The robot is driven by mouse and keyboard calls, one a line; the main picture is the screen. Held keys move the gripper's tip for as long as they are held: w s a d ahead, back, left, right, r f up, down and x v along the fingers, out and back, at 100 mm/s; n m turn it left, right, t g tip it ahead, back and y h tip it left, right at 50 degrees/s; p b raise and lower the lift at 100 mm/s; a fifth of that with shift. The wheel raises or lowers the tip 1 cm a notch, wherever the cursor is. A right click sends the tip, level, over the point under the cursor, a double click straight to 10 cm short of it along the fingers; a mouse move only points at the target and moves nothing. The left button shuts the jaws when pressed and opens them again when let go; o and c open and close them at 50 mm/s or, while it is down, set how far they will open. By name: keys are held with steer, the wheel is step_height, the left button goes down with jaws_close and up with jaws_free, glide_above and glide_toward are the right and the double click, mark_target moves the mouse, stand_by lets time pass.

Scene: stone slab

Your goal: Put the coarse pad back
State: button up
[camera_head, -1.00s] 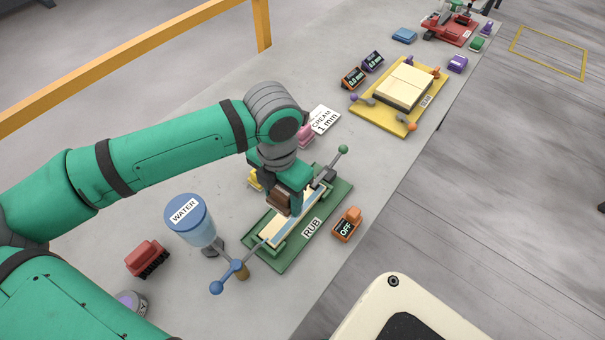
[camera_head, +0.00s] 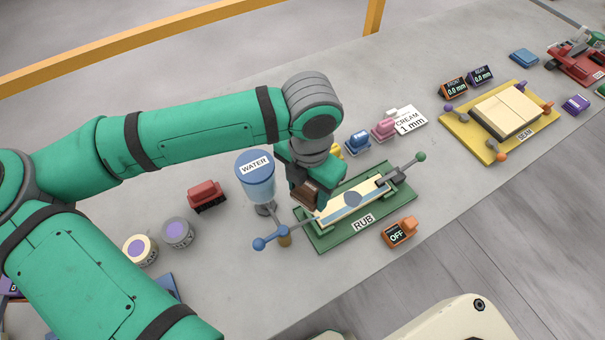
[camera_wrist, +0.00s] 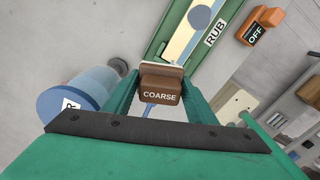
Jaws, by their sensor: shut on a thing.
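My gripper (camera_head: 305,188) is shut on the brown coarse pad (camera_wrist: 160,90), whose COARSE label faces the wrist camera. In the head view the pad (camera_head: 308,196) is over the back-left side of the green RUB board (camera_head: 318,243), seemingly raised above it; the exact gap is unclear. The board holds a pale strip (camera_head: 372,191) with a grey-blue round patch (camera_head: 352,199). Several other pads stand in a row behind the board: yellow (camera_head: 336,151), blue (camera_head: 358,141), pink (camera_head: 384,129). My wrist hides part of that area.
The blue WATER tank (camera_head: 256,175) stands close left of my gripper, with a blue-knobbed lever (camera_head: 260,243) in front. An orange OFF box (camera_head: 400,232) is right of the board. A red brush (camera_head: 206,195) lies left. The yellow SEAM board (camera_head: 470,135) is farther right.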

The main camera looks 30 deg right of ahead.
steer(key=shift+w+a+f, duration=0.1)
steer(key=shift+w, duration=0.15)
steer(key=w+d+f, duration=0.1)
steer(key=w+f, duration=0.1)
steer(key=w, duration=0.1)
steer(key=w+d+f, duration=0.2)
steer(key=w+f, duration=0.1)
steer(key=w, duration=0.1)
steer(key=w+d+f, duration=0.1)
steer(key=w+f, duration=0.2)
steer(key=w, duration=0.1)
steer(key=shift+w+d+f, duration=0.15)
steer(key=shift+d, duration=0.1)
steer(key=shift+w+d+f, duration=0.2)
steer(key=shift+w+f, duration=0.25)
steer(key=shift+f, duration=0.15)
steer(key=shift+w+f, duration=0.15)
steer(key=shift+f, duration=1.45)
steer(key=shift+f, duration=0.1)
steer(key=o, duration=0.7)
steer(key=shift+f, duration=0.1)
steer(key=o, duration=0.3)
steer(key=shift+o, duration=0.2)
